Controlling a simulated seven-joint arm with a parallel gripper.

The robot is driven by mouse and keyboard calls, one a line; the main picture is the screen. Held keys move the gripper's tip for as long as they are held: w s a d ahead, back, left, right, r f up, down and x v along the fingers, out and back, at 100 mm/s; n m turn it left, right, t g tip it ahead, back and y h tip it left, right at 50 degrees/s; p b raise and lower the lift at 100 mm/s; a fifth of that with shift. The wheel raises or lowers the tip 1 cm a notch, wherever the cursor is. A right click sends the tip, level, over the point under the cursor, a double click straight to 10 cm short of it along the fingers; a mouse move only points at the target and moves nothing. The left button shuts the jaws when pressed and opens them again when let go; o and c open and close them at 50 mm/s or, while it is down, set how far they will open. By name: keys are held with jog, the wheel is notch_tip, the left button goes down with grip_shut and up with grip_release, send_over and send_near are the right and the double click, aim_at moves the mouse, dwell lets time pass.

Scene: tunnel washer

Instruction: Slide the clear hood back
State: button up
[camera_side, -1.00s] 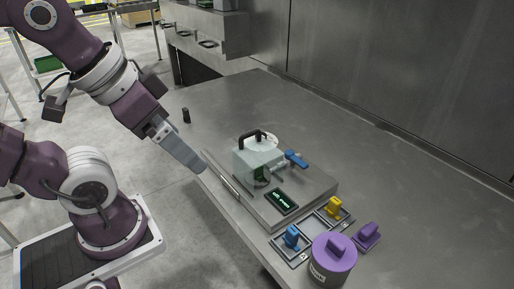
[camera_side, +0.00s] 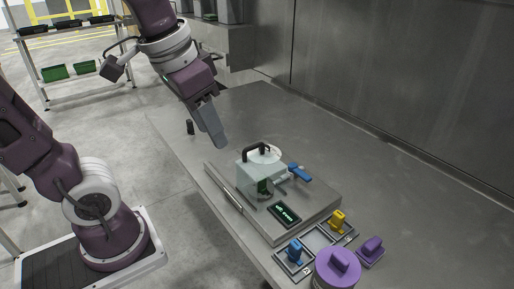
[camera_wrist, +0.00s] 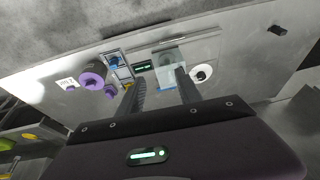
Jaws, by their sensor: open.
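In the wrist view the hood (camera_wrist: 168,60) shows between and beyond my fingers. My gripper (camera_side: 216,138) is above and to the left of the hood in the side view, apart from it. In the wrist view my gripper (camera_wrist: 160,82) has its two fingers spread with nothing held between them.
A blue lever (camera_side: 299,173) sticks out right of the hood. A lit display (camera_side: 285,213) is in front. A purple-lidded canister (camera_side: 337,268) and a purple block (camera_side: 371,248) stand nearby.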

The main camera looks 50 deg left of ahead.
aim_at(254, 146)
jog(key=w+a+f+g, duration=0.1)
jog(key=w, duration=0.3)
jog(key=w+a+f+g+y, duration=0.1)
jog(key=w, duration=0.3)
jog(key=w+a+f+g, duration=0.1)
jog(key=w+a, duration=0.1)
jog(key=w, duration=0.2)
jog(key=shift+w+f+g+y, duration=0.15)
jog(key=shift+w+g+y, duration=0.15)
jog(key=shift+w, duration=0.05)
jog(key=shift+c, duration=0.4)
jog(key=f, duration=0.3)
jog(key=a+f, duration=0.1)
jog(key=f, duration=0.2)
jog(key=shift+w+a+f, duration=0.15)
jog(key=shift+w+f, duration=0.05)
jog(key=shift+f, duration=0.05)
jog(key=shift+a+f, duration=0.1)
jog(key=shift+f, duration=0.25)
grip_shut()
